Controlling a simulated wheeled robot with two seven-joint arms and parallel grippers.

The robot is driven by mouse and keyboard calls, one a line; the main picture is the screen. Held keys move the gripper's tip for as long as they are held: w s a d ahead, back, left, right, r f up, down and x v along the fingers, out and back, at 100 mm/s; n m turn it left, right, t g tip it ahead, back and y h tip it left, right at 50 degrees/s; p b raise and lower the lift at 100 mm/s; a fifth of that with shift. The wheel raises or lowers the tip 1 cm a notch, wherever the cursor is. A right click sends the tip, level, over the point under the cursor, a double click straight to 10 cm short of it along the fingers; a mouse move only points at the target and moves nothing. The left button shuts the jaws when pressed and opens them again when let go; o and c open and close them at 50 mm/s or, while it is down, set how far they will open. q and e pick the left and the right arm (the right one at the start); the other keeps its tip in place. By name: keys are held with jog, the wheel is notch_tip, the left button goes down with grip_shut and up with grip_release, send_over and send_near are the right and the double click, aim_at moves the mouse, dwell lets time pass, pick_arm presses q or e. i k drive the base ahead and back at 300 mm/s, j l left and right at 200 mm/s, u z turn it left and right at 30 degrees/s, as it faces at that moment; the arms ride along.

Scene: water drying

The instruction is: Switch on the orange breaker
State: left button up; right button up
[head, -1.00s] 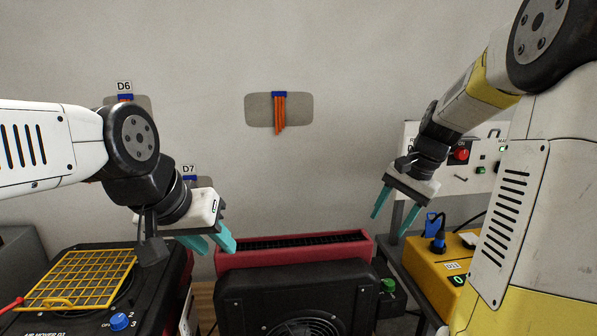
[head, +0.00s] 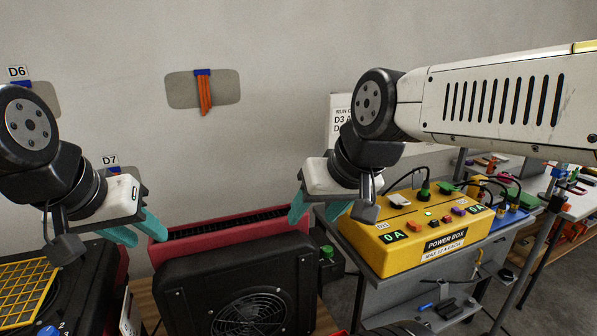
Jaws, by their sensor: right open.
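The yellow power box (head: 375,240) stands on a grey table at the right. Its top carries small coloured switches. One looks orange (head: 412,225), near the front left of the row; its on or off position is too small to tell. The front display reads 0 A. My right gripper (head: 315,216) is open and empty, pointing down left of the power box and apart from it. My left gripper (head: 143,234) has its teal fingers apart and is empty, far left near the red unit.
A red unit (head: 290,222) and a black fan (head: 245,290) stand in front of me. A yellow grille (head: 22,285) is at the left. A white sign is partly hidden behind my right arm.

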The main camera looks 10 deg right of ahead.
aim_at(412, 224)
jog(key=z, duration=1.5)
